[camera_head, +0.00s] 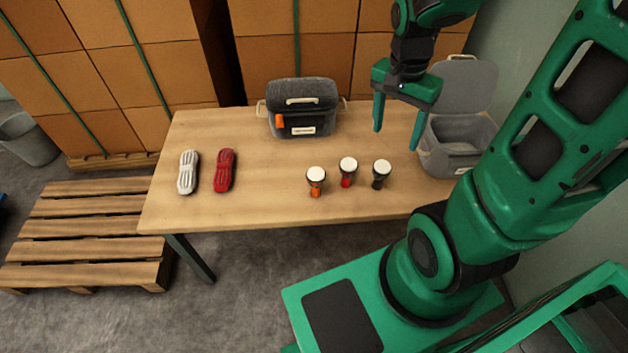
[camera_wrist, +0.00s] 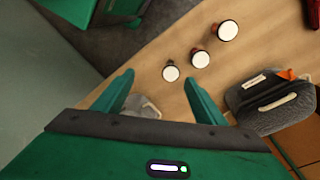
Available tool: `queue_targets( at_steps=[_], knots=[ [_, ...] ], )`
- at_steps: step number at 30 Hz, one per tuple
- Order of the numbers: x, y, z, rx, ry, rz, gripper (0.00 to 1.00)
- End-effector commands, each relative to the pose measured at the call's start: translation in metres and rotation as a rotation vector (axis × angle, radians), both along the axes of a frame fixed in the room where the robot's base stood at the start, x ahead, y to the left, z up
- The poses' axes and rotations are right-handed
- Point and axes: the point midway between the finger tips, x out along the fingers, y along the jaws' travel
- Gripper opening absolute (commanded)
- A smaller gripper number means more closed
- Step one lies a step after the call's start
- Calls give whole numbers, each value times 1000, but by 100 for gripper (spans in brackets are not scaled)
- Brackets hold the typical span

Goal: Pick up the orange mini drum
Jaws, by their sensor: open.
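The orange mini drum (camera_head: 316,186), with a white top and orange body, stands upright on the wooden table near its front edge, leftmost of a row of three. Beside it stand a red drum (camera_head: 347,176) and a black drum (camera_head: 380,178). In the wrist view the orange drum (camera_wrist: 229,31) is the farthest of the three from my fingers, its body mostly hidden under its top. My gripper (camera_head: 397,137) is open and empty above the table's right part, behind and right of the drums. Its fingers also show in the wrist view (camera_wrist: 158,78).
A dark grey case (camera_head: 301,99) stands at the table's back. An open grey bin (camera_head: 458,145) with a raised lid is at the right end, close to my gripper. White (camera_head: 188,172) and red (camera_head: 224,170) ridged objects lie at left. The table's middle is clear.

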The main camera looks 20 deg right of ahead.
Motion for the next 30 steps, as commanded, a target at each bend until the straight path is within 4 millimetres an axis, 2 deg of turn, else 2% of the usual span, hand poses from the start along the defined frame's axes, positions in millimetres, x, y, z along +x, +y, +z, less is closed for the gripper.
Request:
queue_targets(
  at_steps=[3,6,12,15,19,23,30],
  knots=[
    [33,23,-32,-5,-9,-152,65],
    [57,47,-60,2,-24,-293,65],
    [90,97,-114,35,-43,-553,65],
    [97,117,-134,51,-44,-649,65],
    [103,133,-149,66,-45,-729,65],
    [104,138,-160,70,-44,-759,65],
    [104,139,-191,70,-41,-761,65]
  ],
)
